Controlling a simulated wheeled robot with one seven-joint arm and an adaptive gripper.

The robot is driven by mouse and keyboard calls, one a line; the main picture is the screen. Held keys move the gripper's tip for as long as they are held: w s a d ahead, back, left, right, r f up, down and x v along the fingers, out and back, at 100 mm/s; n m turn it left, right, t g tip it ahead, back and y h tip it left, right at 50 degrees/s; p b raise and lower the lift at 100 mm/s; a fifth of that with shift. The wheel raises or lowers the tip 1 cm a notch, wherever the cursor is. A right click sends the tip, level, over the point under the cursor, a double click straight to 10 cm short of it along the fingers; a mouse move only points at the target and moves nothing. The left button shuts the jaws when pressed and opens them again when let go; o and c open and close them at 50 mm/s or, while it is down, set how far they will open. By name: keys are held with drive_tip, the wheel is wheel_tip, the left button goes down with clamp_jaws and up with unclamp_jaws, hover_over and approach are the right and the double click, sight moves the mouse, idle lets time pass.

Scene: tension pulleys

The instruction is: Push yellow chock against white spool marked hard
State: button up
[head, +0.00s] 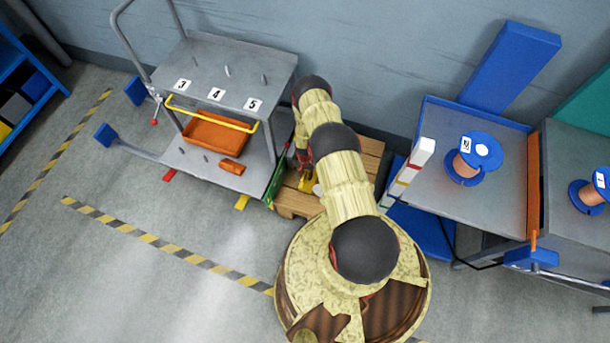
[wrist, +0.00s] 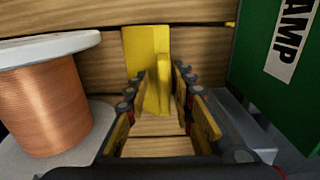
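The yellow chock (wrist: 146,48) stands on the wooden pallet ahead of my gripper (wrist: 158,82) in the wrist view. My gripper is open, its two fingers apart on either side of the chock's near part; I cannot tell whether they touch it. A white spool (wrist: 48,48) wound with copper wire stands upright to the left of the fingers, apart from the chock. No marking shows on its visible side. In the head view the yellow chock (head: 307,181) shows small beside my arm, with a bit of the white spool (head: 318,189) to its right; my arm hides much of the area.
A green panel (wrist: 262,85) with a label ending in "AMP" stands close on the right in the wrist view. The wooden pallet (head: 368,158) lies between a grey cart (head: 225,60) and a blue-edged table (head: 500,205) bearing a blue spool (head: 480,150).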

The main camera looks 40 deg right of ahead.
drive_tip(key=shift+o, duration=1.4)
wheel_tip(320, 180, up, 12)
